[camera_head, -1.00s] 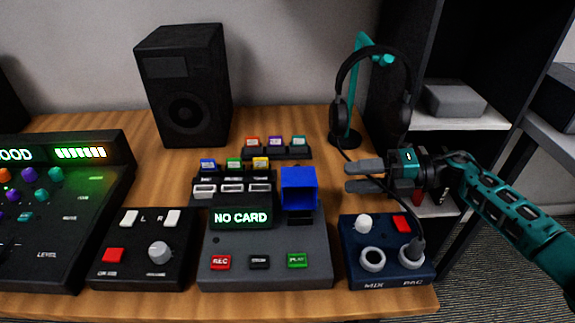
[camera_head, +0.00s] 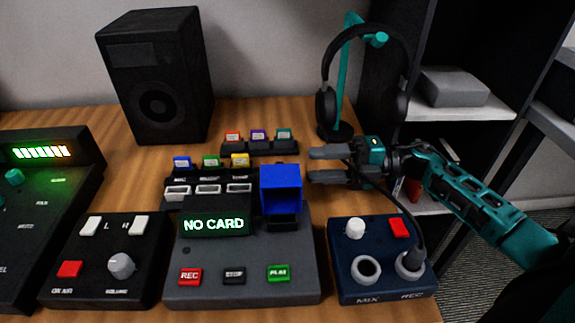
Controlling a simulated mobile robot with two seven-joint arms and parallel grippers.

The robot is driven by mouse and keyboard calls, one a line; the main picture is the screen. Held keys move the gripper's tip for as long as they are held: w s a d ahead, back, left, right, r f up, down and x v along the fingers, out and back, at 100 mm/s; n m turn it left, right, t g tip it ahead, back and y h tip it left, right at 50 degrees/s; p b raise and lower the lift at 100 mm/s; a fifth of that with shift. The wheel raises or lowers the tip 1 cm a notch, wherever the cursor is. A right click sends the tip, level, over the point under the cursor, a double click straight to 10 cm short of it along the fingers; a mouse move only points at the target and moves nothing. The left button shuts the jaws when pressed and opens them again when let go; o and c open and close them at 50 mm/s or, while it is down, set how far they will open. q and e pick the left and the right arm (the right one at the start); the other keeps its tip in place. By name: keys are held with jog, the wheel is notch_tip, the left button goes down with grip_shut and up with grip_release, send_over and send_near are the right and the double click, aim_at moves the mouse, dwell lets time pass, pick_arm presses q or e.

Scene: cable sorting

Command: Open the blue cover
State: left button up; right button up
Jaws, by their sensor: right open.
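The blue cover (camera_head: 281,187) stands on the right rear part of the grey recorder (camera_head: 243,284). A dark slot shows just below its lower edge. The recorder's display (camera_head: 214,224) reads NO CARD. My right gripper (camera_head: 312,164) is open and empty, a short way to the right of the cover, its fingers pointing left toward it. The fingers look apart from the cover. My left gripper is not in view.
Card racks with several coloured cards (camera_head: 258,137) sit behind the recorder. A speaker (camera_head: 154,85) stands at the back left, and a button box (camera_head: 108,255) is left.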

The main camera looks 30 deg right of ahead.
aim_at(288, 166)
jog(key=x, duration=0.6)
jog(key=shift+w+a, duration=0.15)
jog(key=shift+a, duration=0.1)
grip_shut()
dwell(0.4)
